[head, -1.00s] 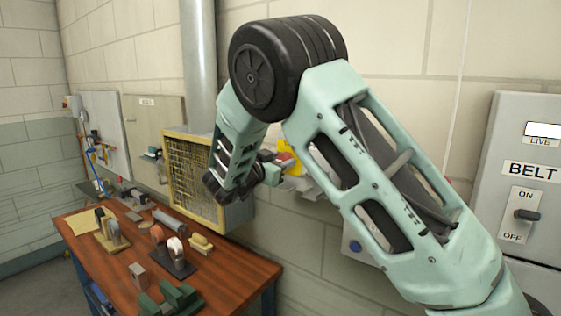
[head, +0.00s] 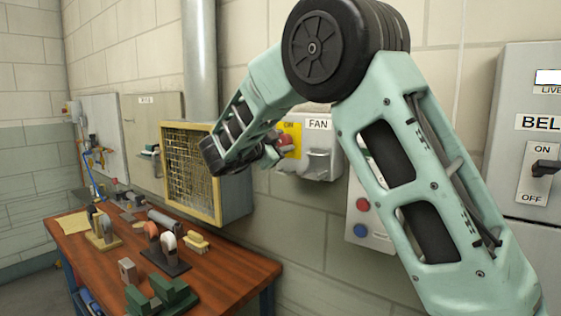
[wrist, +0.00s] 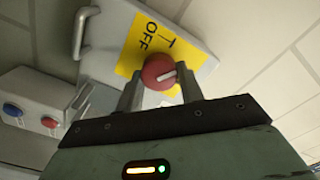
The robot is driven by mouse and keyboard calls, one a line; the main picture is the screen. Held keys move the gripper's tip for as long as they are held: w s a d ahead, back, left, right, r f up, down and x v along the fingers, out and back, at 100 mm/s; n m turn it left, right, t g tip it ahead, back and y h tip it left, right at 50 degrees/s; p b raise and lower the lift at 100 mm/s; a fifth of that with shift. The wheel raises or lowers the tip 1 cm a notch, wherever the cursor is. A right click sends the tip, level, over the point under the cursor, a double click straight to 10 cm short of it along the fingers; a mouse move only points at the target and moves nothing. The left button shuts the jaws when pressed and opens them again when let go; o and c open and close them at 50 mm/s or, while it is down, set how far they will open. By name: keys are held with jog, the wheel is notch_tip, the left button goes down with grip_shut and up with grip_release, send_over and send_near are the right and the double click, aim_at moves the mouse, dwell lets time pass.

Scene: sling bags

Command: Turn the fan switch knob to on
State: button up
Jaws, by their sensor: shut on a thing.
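The fan switch is a pale grey wall box (head: 318,165) labelled FAN, with a yellow plate (head: 294,130) and a red knob (head: 285,142). In the wrist view the round red knob (wrist: 158,70) has a white pointer line that points right and slightly up. The yellow plate (wrist: 132,58) there shows the word OFF above the knob; the ON marking is hidden or out of view. My gripper (wrist: 160,88) is shut on the knob, one finger on each side. In the head view my gripper (head: 270,153) is at the knob, its fingertips hard to make out.
A box with red and blue buttons (head: 362,222) is partly behind my arm. A BELT panel (head: 520,90) with its own switch is at right. A yellow-framed mesh box (head: 215,203) hangs left of the fan switch. A cluttered wooden workbench (head: 225,268) stands below.

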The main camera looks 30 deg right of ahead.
jog(key=m+b, duration=0.3)
jog(key=b, duration=0.2)
jog(key=f+m+b, duration=0.1)
jog(key=m+b, duration=0.2)
jog(key=b, duration=0.2)
jog(key=shift+m, duration=0.3)
jog(key=m+b, duration=0.2)
jog(key=b, duration=0.2)
jog(key=m+b, duration=0.2)
jog(key=shift+r+b, duration=0.2)
jog(key=shift+b, duration=0.1)
jog(key=shift+m, duration=0.4)
jog(key=o, duration=1)
jog(key=shift+r, duration=0.1)
jog(key=b+v, duration=0.2)
jog(key=v, duration=1.5)
jog(key=shift+a, duration=0.2)
jog(key=shift+s, duration=0.1)
